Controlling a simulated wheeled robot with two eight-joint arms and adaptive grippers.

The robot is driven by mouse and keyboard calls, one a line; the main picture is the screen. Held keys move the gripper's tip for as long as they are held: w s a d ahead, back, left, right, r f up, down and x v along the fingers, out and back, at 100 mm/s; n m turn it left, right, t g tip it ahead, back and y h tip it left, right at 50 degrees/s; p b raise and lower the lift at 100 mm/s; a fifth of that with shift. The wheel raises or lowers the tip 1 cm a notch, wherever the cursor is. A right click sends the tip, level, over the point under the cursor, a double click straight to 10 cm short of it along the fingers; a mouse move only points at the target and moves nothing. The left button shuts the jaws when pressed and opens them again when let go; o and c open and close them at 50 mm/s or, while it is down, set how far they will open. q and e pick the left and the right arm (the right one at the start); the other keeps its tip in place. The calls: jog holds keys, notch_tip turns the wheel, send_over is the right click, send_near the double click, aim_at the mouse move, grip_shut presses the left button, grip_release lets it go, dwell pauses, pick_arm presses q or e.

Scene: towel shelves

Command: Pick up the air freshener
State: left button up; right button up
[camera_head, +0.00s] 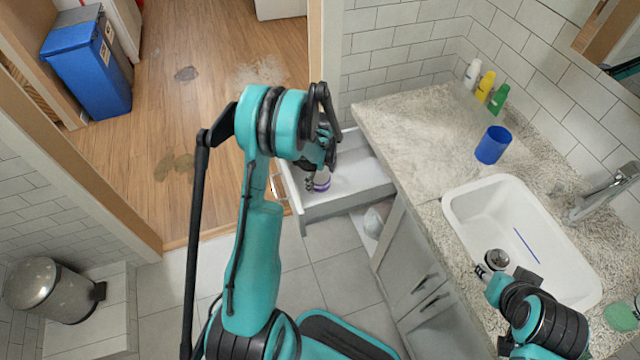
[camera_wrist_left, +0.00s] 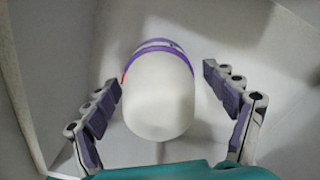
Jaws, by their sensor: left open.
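The air freshener (camera_head: 321,180) is a small white bottle with purple bands, in the open drawer (camera_head: 352,204) under the counter. In the left wrist view the air freshener (camera_wrist_left: 158,92) fills the middle, its rounded white end toward the camera. My left gripper (camera_head: 318,172) reaches down over the drawer. In the left wrist view its two fingers (camera_wrist_left: 162,84) are open, one on each side of the air freshener, with gaps to both. My right gripper (camera_head: 482,271) is by the sink's near edge; its fingers are too small to read.
The counter (camera_head: 412,132) holds a blue cup (camera_head: 493,145), several bottles and a white sink (camera_head: 482,207) with a blue toothbrush-like stick. The drawer walls stand close around the left gripper. A trash can (camera_head: 50,290) and blue bin (camera_head: 85,72) are at left.

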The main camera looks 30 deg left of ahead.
pick_arm(q)
jog(key=shift+f, duration=0.55)
jog(key=shift+r, duration=0.1)
jog(key=c, duration=1.4)
jog(key=shift+c, duration=0.2)
